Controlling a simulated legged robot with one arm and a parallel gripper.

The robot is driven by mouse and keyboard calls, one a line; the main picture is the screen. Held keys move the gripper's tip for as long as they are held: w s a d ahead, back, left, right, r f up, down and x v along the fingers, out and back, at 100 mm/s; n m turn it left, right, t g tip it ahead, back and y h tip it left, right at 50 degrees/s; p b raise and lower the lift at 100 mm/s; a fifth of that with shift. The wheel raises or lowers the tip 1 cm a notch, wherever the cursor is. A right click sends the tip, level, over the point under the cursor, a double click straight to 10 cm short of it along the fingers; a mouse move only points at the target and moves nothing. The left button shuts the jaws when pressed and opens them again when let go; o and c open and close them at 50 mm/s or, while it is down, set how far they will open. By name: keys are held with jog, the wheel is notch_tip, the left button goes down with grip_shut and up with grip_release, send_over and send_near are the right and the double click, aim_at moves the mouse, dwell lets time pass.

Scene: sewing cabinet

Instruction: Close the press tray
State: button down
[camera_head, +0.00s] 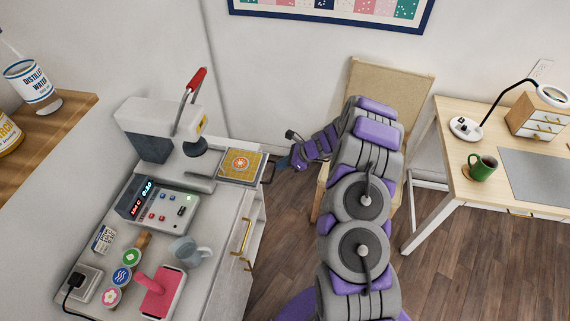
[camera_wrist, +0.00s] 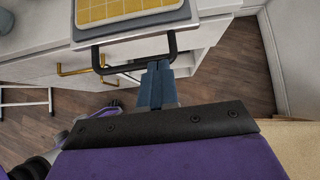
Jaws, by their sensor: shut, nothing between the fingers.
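The press tray (camera_head: 241,166) sticks out from the right side of the white press (camera_head: 160,130), with a yellow, orange-patterned piece lying on it. Its black handle (camera_head: 269,172) is at the tray's outer end, beyond the cabinet top. My gripper (camera_head: 284,163) is just right of the handle in the head view. In the wrist view the tray (camera_wrist: 185,12) is at the top and its black handle (camera_wrist: 173,45) hangs toward me. My shut blue fingertips (camera_wrist: 158,68) are at the handle's lower bar; whether they touch it I cannot tell. Nothing is held.
A wooden chair (camera_head: 405,80) stands behind my arm. A desk (camera_head: 455,125) with a green mug (camera_head: 482,168) is at right. Floor shows between.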

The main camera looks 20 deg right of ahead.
aim_at(240, 157)
jog(key=w+a, duration=0.2)
jog(key=a, duration=0.3)
jog(key=w+a+p, duration=0.1)
jog(key=w+a, duration=0.2)
jog(key=a, duration=0.1)
jog(key=w+a+p, duration=0.1)
jog(key=w+a, duration=0.2)
jog(key=a, duration=0.2)
jog(key=shift+w+a, duration=0.25)
jog(key=shift+a, duration=0.1)
jog(key=shift+s+d+r, duration=0.1)
jog(key=shift+s+d, duration=0.15)
jog(key=shift+d, duration=0.2)
jog(key=shift+s+d+r+p, duration=0.2)
jog(key=shift+s+d, duration=0.2)
jog(key=shift+d, duration=0.25)
jog(key=shift+s+d+r+p, duration=0.1)
jog(key=shift+s+d+r, duration=0.1)
jog(key=shift+s+d, duration=0.3)
jog(key=p+v, duration=0.1)
jog(key=v, duration=0.9)
jog(key=shift+w, duration=0.2)
